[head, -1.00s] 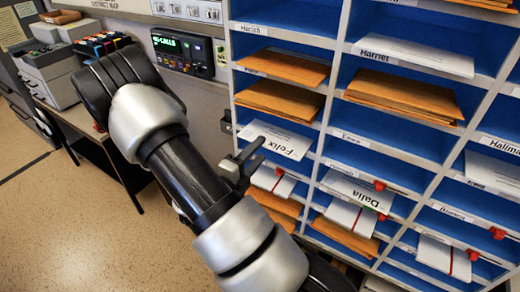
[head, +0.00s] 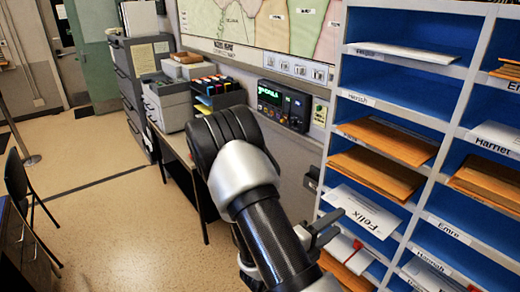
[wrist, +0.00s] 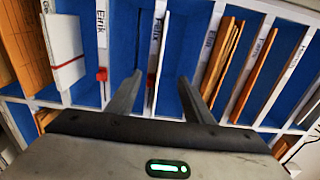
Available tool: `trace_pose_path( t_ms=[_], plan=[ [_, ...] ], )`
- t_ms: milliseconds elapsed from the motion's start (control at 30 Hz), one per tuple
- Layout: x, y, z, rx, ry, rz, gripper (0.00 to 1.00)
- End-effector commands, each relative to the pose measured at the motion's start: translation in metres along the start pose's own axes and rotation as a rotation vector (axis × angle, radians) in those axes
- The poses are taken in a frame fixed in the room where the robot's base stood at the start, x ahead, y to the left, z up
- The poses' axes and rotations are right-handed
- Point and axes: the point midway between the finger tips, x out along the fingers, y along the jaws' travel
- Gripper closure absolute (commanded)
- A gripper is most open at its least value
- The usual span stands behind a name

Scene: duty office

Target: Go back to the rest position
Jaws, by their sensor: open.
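My gripper (head: 318,236) is beside the front of the blue pigeonhole rack (head: 408,112), just left of and below a white envelope marked Felix (head: 362,211) in the head view. The envelope sticks out of its compartment. In the wrist view my gripper (wrist: 158,90) points at the rack with its two fingers apart. A thin white edge shows between the fingers there, but I cannot tell what it belongs to. My arm reaches across the lower middle of the head view.
A desk (head: 182,150) with a grey printer (head: 170,100) and coloured trays (head: 216,90) stands left of the rack. A panel with a green display (head: 284,105) is on the wall. A dark chair (head: 25,195) is far left. Open floor (head: 110,225) lies between.

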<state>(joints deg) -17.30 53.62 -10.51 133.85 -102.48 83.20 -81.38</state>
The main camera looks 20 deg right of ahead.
Motion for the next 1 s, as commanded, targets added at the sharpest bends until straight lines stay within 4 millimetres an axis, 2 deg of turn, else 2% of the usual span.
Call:
trace_pose_path(
  t_ms=[133,233,367,500,600,767,900,967,1000],
  plan=[
    [0.001,-0.014,-0.009,0.097,0.061,0.009,0.53],
    [0.001,-0.038,-0.029,0.304,0.189,0.025,0.53],
    [-0.012,-0.069,-0.069,0.706,0.435,0.051,0.53],
    [-0.041,-0.087,-0.103,1.162,0.718,0.068,0.53],
    [-0.068,-0.095,-0.117,1.483,0.929,0.075,0.53],
    [-0.118,-0.108,-0.118,1.973,1.292,0.081,0.53],
    [-0.162,-0.129,-0.102,2.355,1.653,0.09,0.53],
    [-0.18,-0.141,-0.093,2.489,1.818,0.096,0.53],
    [-0.191,-0.15,-0.087,-2.456,-1.845,-0.098,0.53]
  ],
)
